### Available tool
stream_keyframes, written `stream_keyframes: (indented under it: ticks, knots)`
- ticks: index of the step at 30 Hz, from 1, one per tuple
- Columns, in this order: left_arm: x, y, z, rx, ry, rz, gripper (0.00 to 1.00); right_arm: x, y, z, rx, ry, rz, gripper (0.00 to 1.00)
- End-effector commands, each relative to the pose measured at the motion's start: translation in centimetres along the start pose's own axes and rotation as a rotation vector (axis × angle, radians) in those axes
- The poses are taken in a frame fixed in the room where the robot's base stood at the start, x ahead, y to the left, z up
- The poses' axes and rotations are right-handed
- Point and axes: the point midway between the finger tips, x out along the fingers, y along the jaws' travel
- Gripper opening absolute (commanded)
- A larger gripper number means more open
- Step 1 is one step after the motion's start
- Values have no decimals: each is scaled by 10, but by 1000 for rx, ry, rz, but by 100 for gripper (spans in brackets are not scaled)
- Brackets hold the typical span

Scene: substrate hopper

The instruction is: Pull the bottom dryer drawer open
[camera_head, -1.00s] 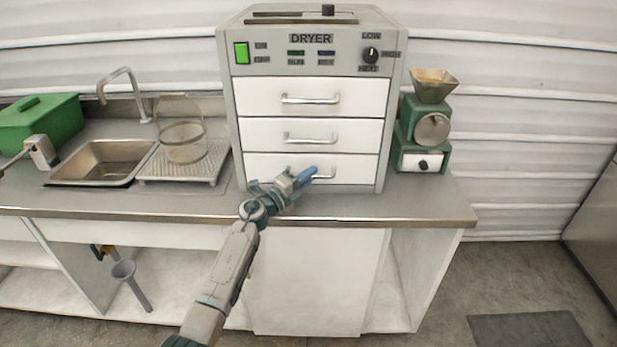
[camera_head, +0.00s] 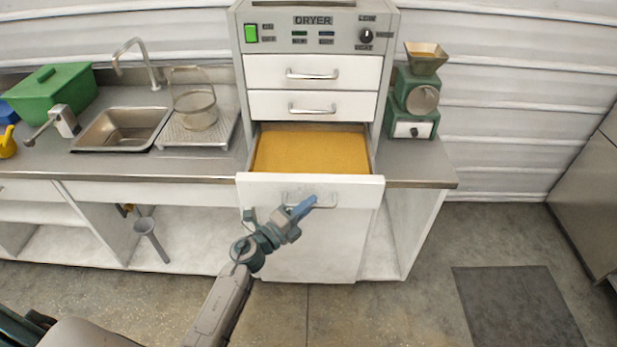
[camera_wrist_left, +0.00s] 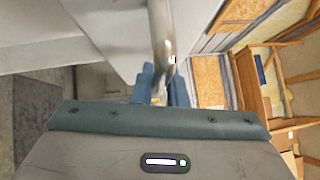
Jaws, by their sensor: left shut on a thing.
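The dryer (camera_head: 318,40) stands on the counter. Its bottom drawer (camera_head: 265,188) is pulled well out past the counter edge, and a flat layer of golden-yellow material (camera_head: 312,150) shows inside. The two drawers above it are closed. My left gripper (camera_head: 304,207) is at the front of the bottom drawer, shut on its bar handle (camera_head: 326,203). In the left wrist view the metal handle (camera_wrist_left: 161,40) runs between the blue fingertips (camera_wrist_left: 160,85). The gripper hides part of the handle in the head view. My right gripper is not in view.
A sink (camera_head: 120,130) and a wire basket (camera_head: 195,108) are left of the dryer, with a green box (camera_head: 55,95) farther left. A green grinder (camera_head: 416,95) stands to the right. The floor in front is clear, with a dark mat (camera_head: 515,305) at right.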

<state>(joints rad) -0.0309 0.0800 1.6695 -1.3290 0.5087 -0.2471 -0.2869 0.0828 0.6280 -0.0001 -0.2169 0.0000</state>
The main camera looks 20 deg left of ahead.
Motion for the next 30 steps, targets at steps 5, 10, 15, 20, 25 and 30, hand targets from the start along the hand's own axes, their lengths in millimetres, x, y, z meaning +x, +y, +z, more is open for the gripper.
stream_keyframes:
  ticks: [5, 10, 15, 20, 25, 30]
  knots:
    - [-18, -6, -18, 0, 0, 0, 0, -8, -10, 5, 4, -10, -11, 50]
    - [-25, -8, -25, 0, 0, -1, 0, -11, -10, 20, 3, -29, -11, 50]
    - [-26, -8, -27, 1, 0, -2, 0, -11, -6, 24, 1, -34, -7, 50]
    - [-26, -8, -27, 1, 1, -2, 0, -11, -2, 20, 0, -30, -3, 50]
    - [-26, -7, -26, 1, 1, -1, 34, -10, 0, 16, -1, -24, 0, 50]
    - [-26, -7, -26, 1, 0, -1, 34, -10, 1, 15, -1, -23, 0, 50]
